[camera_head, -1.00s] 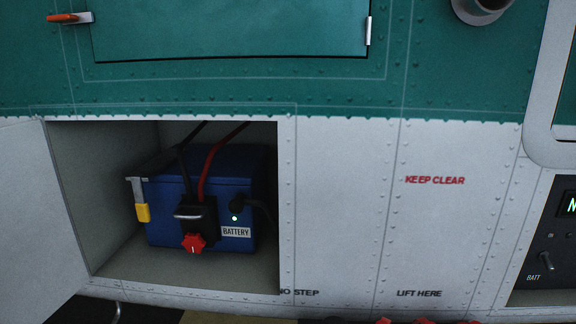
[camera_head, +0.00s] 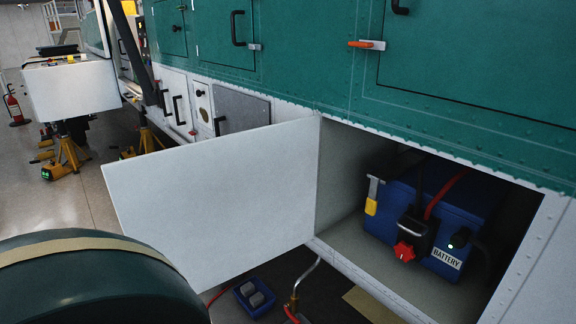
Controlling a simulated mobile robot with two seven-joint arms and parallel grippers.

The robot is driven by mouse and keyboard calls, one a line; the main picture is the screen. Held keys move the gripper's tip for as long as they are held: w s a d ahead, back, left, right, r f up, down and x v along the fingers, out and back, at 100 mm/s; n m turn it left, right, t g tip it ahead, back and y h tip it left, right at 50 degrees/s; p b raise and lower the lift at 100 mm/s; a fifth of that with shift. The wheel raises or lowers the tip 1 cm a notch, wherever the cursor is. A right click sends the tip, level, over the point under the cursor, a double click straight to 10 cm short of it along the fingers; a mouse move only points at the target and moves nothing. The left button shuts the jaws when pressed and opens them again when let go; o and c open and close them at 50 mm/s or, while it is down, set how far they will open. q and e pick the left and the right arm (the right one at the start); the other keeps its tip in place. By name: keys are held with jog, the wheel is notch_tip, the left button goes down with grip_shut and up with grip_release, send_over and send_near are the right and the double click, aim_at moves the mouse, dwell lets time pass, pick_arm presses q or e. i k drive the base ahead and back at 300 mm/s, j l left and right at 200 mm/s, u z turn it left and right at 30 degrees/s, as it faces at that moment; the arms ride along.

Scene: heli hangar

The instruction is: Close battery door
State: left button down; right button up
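The battery door (camera_head: 220,195) is a plain white panel. It stands swung open, hinged at the left edge of the battery bay and reaching out to the left. The blue battery (camera_head: 452,228) sits inside the open bay (camera_head: 345,200), with a red knob (camera_head: 404,251), a yellow-tipped latch (camera_head: 371,198), black and red cables and a small green light. No gripper shows in the head view.
A dark green rounded object with a tan band (camera_head: 90,285) fills the lower left. A blue tray (camera_head: 250,297) and a hose fitting (camera_head: 295,300) lie below the door. Yellow jacks (camera_head: 66,160) and a fire extinguisher (camera_head: 13,105) stand far left. Floor (camera_head: 75,205) left of the door is clear.

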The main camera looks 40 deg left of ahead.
aim_at(218, 209)
jog(key=k+j+u, duration=0.1)
jog(key=j+u, duration=0.75)
jog(key=u, duration=0.25)
jog(key=j+u, duration=0.2)
jog(key=u, duration=0.25)
jog(key=i+j+u, duration=0.15)
jog(key=u, duration=0.25)
jog(key=i+j+z, duration=0.2)
jog(key=z, duration=0.2)
jog(key=i+j+z, duration=0.1)
jog(key=j+z, duration=0.25)
jog(key=i+j+z, duration=0.1)
jog(key=z, duration=0.4)
jog(key=j+z, duration=0.3)
jog(key=z, duration=0.15)
jog(key=j+z, duration=0.25)
jog(key=z, duration=0.25)
